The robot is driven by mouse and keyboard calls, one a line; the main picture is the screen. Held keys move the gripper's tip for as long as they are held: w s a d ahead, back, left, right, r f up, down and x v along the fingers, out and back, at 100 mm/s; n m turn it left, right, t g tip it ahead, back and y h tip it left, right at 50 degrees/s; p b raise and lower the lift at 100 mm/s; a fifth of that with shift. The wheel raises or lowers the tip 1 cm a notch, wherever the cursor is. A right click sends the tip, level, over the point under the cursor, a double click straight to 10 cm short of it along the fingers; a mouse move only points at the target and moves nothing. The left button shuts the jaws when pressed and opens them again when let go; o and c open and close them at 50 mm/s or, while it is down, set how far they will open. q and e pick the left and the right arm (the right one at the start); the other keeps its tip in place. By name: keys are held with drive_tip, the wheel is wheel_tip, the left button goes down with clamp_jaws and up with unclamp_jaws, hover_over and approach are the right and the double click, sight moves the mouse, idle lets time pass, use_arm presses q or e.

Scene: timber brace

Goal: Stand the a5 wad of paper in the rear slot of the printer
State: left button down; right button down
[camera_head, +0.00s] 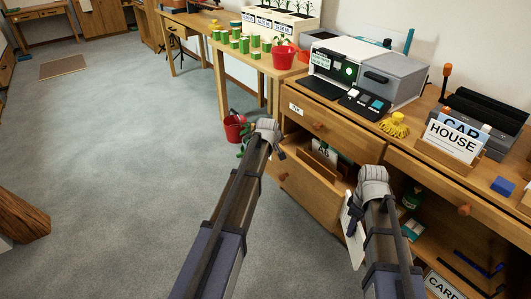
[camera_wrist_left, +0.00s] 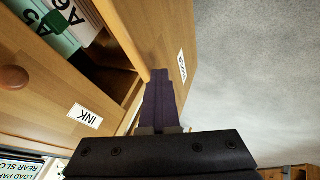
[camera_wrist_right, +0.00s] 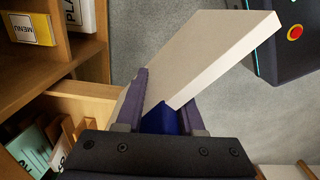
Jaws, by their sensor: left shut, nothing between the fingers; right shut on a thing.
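A thick white wad of paper (camera_wrist_right: 215,60) is held between the fingers of my right gripper (camera_wrist_right: 160,105). It sticks out tilted beyond the fingertips, and a blue patch shows near its base. In the head view the wad (camera_head: 352,228) is seen nearly edge-on beside the right gripper (camera_head: 354,210), in front of the desk. The printer (camera_head: 390,75), grey and white with a green light, stands on the desk top; its rear slot cannot be made out. My left gripper (camera_head: 278,151) is shut and empty near the open drawer, its fingers together in the left wrist view (camera_wrist_left: 161,85).
An open drawer (camera_head: 310,183) holds cards, with A5 and A6 labels in the left wrist view. The INK drawer (camera_head: 318,126) above is shut.

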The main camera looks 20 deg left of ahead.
use_arm(q)
drive_tip(key=w+d, duration=0.4)
drive_tip(key=w, duration=0.1)
use_arm(e)
drive_tip(key=shift+a, duration=0.2)
use_arm(q)
drive_tip(key=shift+w, duration=0.1)
idle(0.5)
